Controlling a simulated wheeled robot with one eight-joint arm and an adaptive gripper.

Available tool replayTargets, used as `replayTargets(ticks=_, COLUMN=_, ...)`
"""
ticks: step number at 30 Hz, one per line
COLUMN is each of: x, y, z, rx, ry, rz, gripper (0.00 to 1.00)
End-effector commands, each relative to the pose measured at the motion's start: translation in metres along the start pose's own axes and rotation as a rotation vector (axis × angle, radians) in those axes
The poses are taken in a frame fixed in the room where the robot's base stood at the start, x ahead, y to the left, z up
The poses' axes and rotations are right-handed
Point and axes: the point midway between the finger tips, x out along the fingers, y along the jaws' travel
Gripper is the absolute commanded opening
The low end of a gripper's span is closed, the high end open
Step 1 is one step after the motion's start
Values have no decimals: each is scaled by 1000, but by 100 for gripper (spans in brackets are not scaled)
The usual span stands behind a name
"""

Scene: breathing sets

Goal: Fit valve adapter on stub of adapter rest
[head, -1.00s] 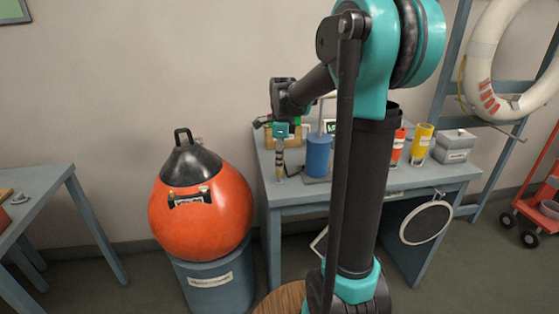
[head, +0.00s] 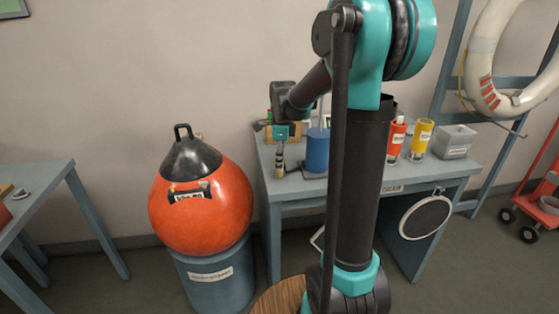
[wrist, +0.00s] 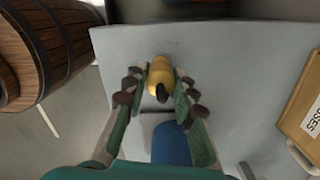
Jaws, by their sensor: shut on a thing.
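My gripper (wrist: 158,86) is shut on a brass-coloured, rounded piece, taken as the valve adapter (wrist: 160,70), above the grey table. A black tip shows at the piece's near end in the wrist view. In the head view my gripper (head: 279,151) points down at the left end of the table, beside a blue cylinder (head: 317,151). The cylinder also shows in the wrist view (wrist: 169,145), partly behind my gripper. I cannot make out the adapter rest or its stub for certain. Whether the held piece touches anything below is unclear.
An orange buoy (head: 200,215) stands on a blue drum (head: 212,278) left of the table (head: 300,187). Red (head: 396,141) and yellow (head: 420,140) cylinders and a grey box (head: 456,142) stand at the right. A wooden box (wrist: 305,110) is at the wrist view's right.

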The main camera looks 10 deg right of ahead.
Motion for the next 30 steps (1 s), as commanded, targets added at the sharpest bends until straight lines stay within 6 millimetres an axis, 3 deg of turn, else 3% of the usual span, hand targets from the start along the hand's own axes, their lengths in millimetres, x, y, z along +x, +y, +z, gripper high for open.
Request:
replayTargets(ticks=5, x=5, y=0, z=0, rx=0, ry=0, rz=0, gripper=0)
replayTargets(ticks=6, x=4, y=0, z=0, rx=0, ry=0, rz=0, gripper=31)
replayTargets(ticks=11, x=4, y=0, z=0, rx=0, ry=0, rz=0, gripper=50)
replayTargets(ticks=23, x=-2, y=0, z=0, rx=0, ry=0, rz=0, gripper=50)
replayTargets(ticks=30, x=-41, y=0, z=0, rx=0, ry=0, rz=0, gripper=50)
